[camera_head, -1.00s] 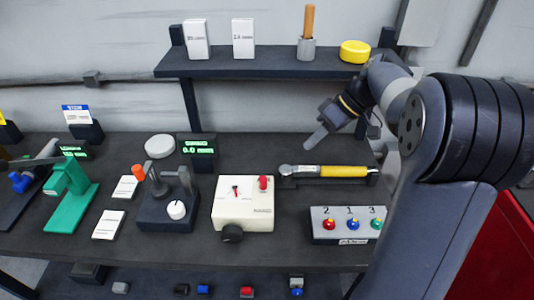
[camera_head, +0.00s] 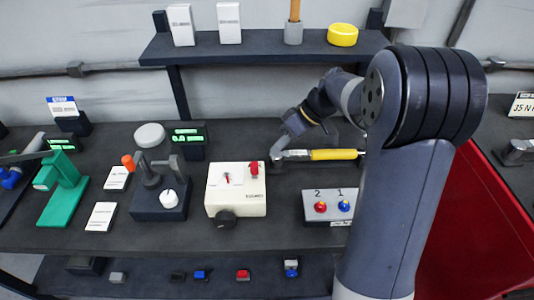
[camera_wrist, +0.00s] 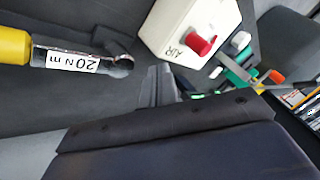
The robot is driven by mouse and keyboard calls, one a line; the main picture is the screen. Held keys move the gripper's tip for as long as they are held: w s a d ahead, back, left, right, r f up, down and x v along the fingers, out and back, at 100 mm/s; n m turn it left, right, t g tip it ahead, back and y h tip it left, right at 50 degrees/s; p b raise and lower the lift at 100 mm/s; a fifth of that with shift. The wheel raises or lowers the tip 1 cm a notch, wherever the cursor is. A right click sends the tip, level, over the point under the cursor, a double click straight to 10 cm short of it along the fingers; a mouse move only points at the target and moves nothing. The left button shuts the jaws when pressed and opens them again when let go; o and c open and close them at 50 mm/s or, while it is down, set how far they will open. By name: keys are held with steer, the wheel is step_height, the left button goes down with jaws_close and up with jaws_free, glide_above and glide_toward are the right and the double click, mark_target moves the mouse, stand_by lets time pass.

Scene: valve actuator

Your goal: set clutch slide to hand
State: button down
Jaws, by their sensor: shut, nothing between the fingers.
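The valve actuator is a cream box (camera_head: 236,203) on the bench, with a small gauge with a red pointer (camera_head: 227,179) and a black knob (camera_head: 225,219) on its front. A red slide knob (camera_head: 254,168) sits at its back right. In the wrist view, the red knob (camera_wrist: 198,45) is beside the lettering "AIR" (camera_wrist: 183,56) on the box (camera_wrist: 171,25). A label at the box's front right seems to read "HAND". My gripper (camera_head: 276,153) is shut and empty, just right of and behind the red knob, apart from it. Its fingers (camera_wrist: 160,85) show below the box in the wrist view.
A yellow-handled torque wrench (camera_head: 334,154) marked 20 Nm lies just right of my gripper. A button box (camera_head: 327,206) stands in front of it. A dark fixture with a white knob (camera_head: 168,199) is left of the actuator. A shelf (camera_head: 260,52) runs above.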

steer(key=s+a, duration=0.1)
steer(key=s+a+p, duration=0.1)
steer(key=s+a, duration=0.1)
steer(key=shift+a+f, duration=0.3)
steer(key=shift+f, duration=0.1)
steer(key=shift+w, duration=0.1)
steer(key=s+b, duration=0.2)
steer(key=s, duration=0.2)
steer(key=shift+s, duration=0.15)
stand_by(0.3)
steer(key=v, duration=1)
steer(key=shift+d+r, duration=0.2)
steer(key=shift+r, duration=0.15)
